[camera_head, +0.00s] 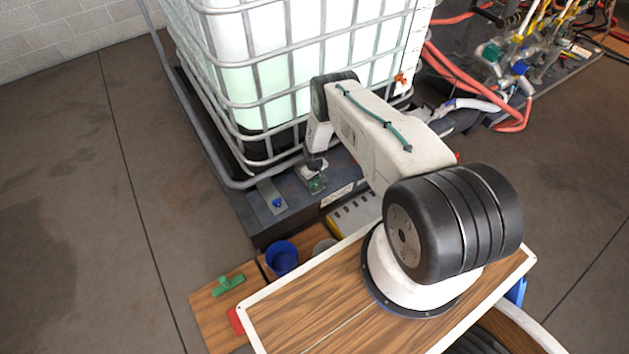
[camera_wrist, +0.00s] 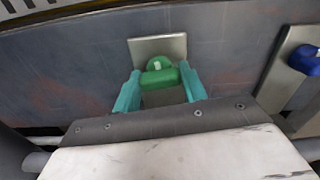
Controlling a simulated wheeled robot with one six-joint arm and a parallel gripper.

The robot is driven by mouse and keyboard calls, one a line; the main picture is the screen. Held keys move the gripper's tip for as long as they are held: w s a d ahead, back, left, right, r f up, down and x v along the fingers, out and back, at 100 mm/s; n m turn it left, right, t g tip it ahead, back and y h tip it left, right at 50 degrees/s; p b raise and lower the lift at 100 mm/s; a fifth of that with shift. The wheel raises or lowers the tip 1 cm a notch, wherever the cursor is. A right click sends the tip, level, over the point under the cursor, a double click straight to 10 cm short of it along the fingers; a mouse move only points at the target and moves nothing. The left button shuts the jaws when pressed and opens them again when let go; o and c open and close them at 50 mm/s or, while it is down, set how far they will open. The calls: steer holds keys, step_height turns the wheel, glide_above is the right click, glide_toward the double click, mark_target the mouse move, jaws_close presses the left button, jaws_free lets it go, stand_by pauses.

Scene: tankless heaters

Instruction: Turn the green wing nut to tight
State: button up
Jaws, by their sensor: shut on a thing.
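The green wing nut (camera_wrist: 160,75) sits on a grey metal plate (camera_wrist: 170,44) in the wrist view. My gripper (camera_wrist: 159,82) has teal fingers on either side of it and is shut on it. In the head view my gripper (camera_head: 315,172) reaches down to the dark ledge in front of the caged tank, and a bit of green shows beside it. The arm hides most of the nut there. I cannot tell how tight the nut is.
A blue knob (camera_head: 277,203) sits on another plate to the left; it also shows in the wrist view (camera_wrist: 305,60). The white caged tank (camera_head: 262,85) stands right behind. A blue cup (camera_head: 282,257) and a loose green part (camera_head: 228,286) are on the wooden surface below.

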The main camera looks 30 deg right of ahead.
mark_target(315, 180)
steer(key=shift+m, duration=0.6)
steer(key=o, duration=1)
steer(key=shift+r, duration=0.1)
step_height(315, 180, up, 8)
steer(key=shift+f, duration=0.2)
